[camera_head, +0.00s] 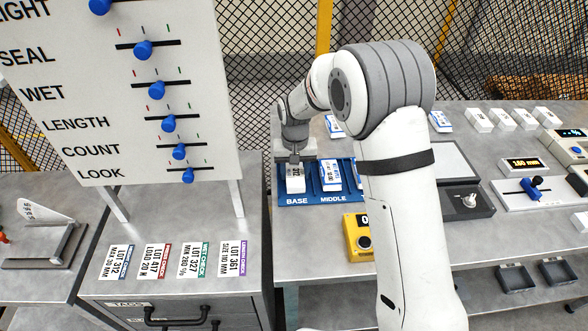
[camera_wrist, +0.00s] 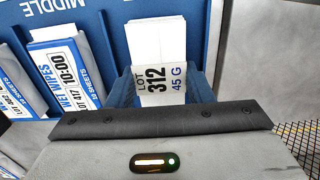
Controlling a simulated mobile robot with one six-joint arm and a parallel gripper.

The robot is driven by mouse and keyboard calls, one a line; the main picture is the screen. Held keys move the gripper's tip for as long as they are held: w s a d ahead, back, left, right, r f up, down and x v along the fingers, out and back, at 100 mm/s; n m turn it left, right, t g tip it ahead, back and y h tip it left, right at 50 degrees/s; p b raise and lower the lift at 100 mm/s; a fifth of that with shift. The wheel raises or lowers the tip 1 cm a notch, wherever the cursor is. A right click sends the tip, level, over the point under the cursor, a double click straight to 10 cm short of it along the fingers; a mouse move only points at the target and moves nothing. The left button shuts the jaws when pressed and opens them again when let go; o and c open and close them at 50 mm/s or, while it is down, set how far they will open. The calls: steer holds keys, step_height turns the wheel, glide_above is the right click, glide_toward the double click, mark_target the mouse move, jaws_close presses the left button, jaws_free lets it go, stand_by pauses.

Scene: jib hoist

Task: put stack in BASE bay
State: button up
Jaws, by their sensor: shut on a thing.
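My gripper (camera_head: 295,168) is shut on a white stack (camera_head: 295,184) of sheets. In the wrist view the stack (camera_wrist: 157,42) has a label reading LOT 312, 45 G. The stack is at the BASE bay, the left end of the blue tray (camera_head: 318,199) in the head view, with blue surfaces on both sides of it. I cannot tell whether it rests on the bay floor. My gripper hides part of it. A wet wipes pack (camera_wrist: 65,68), marked LOT 417, is in the MIDDLE bay beside it and also shows in the head view (camera_head: 330,176).
My arm hides the tray's right part. A yellow device (camera_head: 357,236) stands in front of the tray. A panel with blue sliders (camera_head: 120,90) rises at left, above several lot cards (camera_head: 158,260) on a cabinet. Small white boxes (camera_head: 500,120) and instruments stand at right.

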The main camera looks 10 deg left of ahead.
mark_target(295, 173)
steer(key=shift+f, duration=0.15)
steer(key=o, duration=0.7)
steer(key=shift+o, duration=0.2)
step_height(295, 173, up, 12)
steer(key=f+b, duration=0.1)
steer(key=s+d+r+m+t, duration=0.1)
steer(key=s+d+r, duration=0.2)
steer(key=d+r, duration=0.15)
steer(key=s+d+r, duration=0.2)
steer(key=d+r, duration=0.1)
steer(key=d, duration=0.3)
steer(key=s+d+m+t, duration=0.1)
steer(key=s+d, duration=0.7)
steer(key=s, duration=0.2)
steer(key=s+d+f+m+t, duration=0.1)
steer(key=s+d, duration=0.7)
steer(key=s, duration=0.3)
steer(key=shift+d, duration=0.15)
